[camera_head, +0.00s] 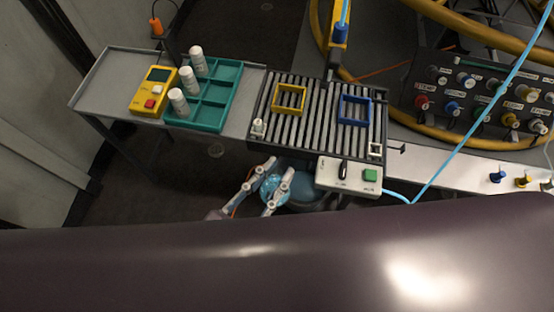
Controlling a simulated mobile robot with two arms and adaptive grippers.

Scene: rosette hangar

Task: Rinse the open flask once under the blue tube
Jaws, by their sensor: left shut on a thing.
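My left gripper (270,188) is low in the middle of the head view, just in front of the slatted rack. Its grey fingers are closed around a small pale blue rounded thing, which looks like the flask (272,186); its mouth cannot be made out. The light blue tube (345,12) comes down at the top centre into a yellow and blue holder (339,34) above the rack's far edge. The gripper is well in front of this tube, not under it. My right gripper is not in view.
The slatted rack (320,114) carries a yellow frame (290,98) and a blue frame (355,109). A control box (348,176) with a green button sits at its front. Left are a teal tray (217,98) with white vials and a yellow meter (153,91). A valve panel (480,97) stands right.

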